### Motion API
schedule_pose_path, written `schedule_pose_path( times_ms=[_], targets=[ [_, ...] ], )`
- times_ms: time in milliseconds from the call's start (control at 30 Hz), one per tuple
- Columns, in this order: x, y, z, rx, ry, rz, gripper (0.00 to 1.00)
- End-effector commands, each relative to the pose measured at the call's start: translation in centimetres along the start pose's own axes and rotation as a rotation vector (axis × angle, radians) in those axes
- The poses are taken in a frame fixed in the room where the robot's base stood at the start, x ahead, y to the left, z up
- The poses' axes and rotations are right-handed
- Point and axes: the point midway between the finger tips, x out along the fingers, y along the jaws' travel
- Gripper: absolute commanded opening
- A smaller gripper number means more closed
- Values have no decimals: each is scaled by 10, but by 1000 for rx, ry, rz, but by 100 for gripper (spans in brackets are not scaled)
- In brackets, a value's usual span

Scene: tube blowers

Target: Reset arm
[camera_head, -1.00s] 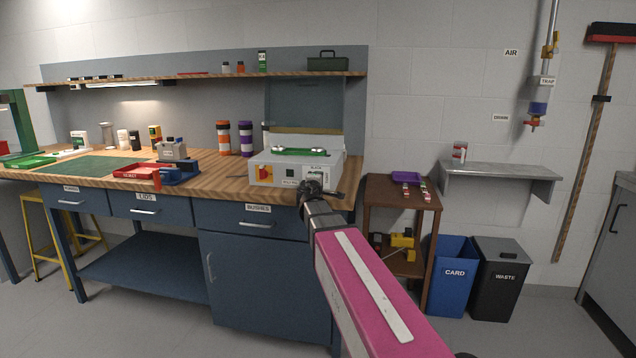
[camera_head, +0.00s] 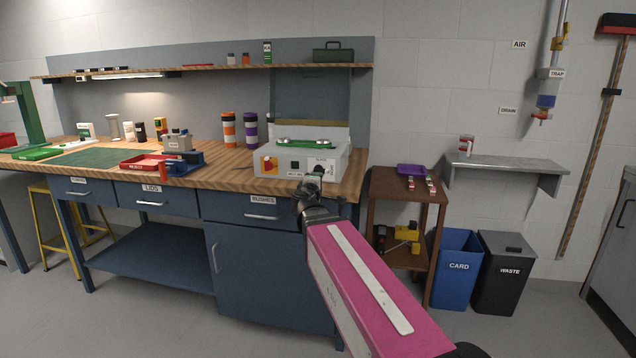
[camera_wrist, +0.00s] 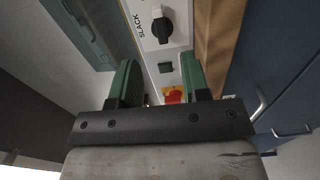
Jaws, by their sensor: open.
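My gripper (camera_head: 317,172) is in front of the white machine (camera_head: 340,163) on the workbench, at the bench's front edge. In the wrist view its two green-padded fingers (camera_wrist: 158,85) stand apart with nothing held between them. Beyond them the machine's panel shows a black knob (camera_wrist: 161,28) marked SLACK and a red and yellow switch (camera_wrist: 173,95). I cannot tell the exact distance from the fingers to the panel. A green part (camera_head: 305,143) lies on top of the machine. My wrist hides some of the panel in the head view.
The wooden bench (camera_head: 225,176) holds a red tray (camera_head: 140,162) and orange (camera_head: 229,128) and purple (camera_head: 250,131) banded tubes. A brown side table (camera_head: 412,198), CARD bin (camera_head: 457,268) and WASTE bin (camera_head: 503,270) stand to the right. Floor is clear before the bench.

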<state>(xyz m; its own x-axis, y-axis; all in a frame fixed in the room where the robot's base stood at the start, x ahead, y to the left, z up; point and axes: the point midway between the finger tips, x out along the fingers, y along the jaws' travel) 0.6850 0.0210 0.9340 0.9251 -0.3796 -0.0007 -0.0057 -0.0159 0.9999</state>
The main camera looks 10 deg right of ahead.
Motion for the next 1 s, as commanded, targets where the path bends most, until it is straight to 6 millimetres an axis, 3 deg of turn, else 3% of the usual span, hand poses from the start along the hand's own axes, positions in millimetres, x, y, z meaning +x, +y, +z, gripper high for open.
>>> schedule_pose_path(
  times_ms=[233, 367, 467, 667, 800, 1000],
  targets=[
    [1, -6, 3, 15, -12, -16, 43],
    [1, -33, 19, 89, -67, -89, 43],
    [-2, -69, 39, 184, -147, -191, 43],
    [-24, -162, 79, 403, -355, -462, 43],
    [-57, -230, 100, 554, -517, -685, 43],
    [-118, -310, 112, 744, -739, -1018, 43]
  ],
)
